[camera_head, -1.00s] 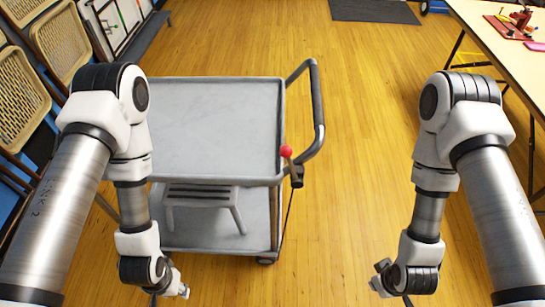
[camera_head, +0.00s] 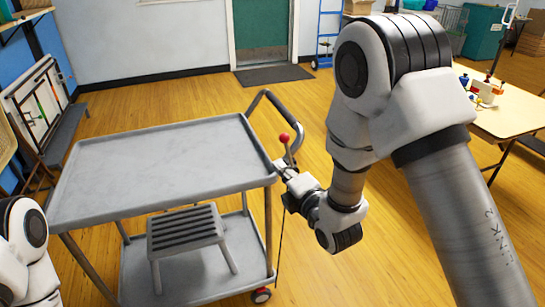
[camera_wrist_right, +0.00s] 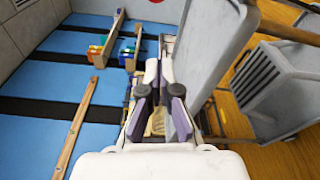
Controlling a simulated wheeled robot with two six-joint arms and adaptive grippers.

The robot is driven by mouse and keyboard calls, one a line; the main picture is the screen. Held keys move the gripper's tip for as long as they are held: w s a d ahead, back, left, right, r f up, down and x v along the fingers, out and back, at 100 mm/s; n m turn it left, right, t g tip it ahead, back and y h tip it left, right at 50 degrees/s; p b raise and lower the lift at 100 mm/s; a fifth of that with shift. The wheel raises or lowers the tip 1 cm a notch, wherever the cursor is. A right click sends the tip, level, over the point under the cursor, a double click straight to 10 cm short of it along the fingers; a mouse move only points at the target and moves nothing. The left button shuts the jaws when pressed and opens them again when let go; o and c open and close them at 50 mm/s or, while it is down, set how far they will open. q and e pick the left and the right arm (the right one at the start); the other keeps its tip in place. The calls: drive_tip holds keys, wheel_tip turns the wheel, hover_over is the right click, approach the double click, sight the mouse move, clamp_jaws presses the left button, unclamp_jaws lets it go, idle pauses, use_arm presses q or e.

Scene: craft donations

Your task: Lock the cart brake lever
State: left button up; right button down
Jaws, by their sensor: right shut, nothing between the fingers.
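The cart brake lever (camera_head: 287,150) has a red ball knob (camera_head: 284,138) and stands nearly upright at the near right corner of the grey cart (camera_head: 160,150), below its push handle (camera_head: 290,118). My right gripper (camera_head: 281,168) is shut and empty, just below the knob and close beside the lever. Whether it touches the lever I cannot tell.
A grey step stool (camera_head: 185,232) stands on the cart's lower shelf. A table (camera_head: 510,115) with items is at the right. A dark mat (camera_head: 273,75) lies before a green door (camera_head: 262,28). Wood floor is clear behind the cart.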

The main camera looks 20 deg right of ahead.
sight(282, 142)
drive_tip(key=w+d+p, duration=0.2)
drive_tip(key=w, duration=0.7)
drive_tip(key=shift+r, duration=0.3)
drive_tip(key=shift+a, duration=0.1)
drive_tip(key=shift+d, duration=0.2)
drive_tip(key=shift+d+r+m, duration=0.25)
drive_tip(key=shift+d+m, duration=0.3)
drive_tip(key=shift+m, duration=0.05)
drive_tip(key=d+f+m+t+b, duration=0.1)
drive_tip(key=d+f+m+b, duration=0.2)
drive_tip(key=d+m, duration=0.9)
drive_tip(key=shift+w+d+t+h+b, duration=0.2)
drive_tip(key=shift+d+t+h+b, duration=0.25)
drive_tip(key=shift+b, duration=1.2)
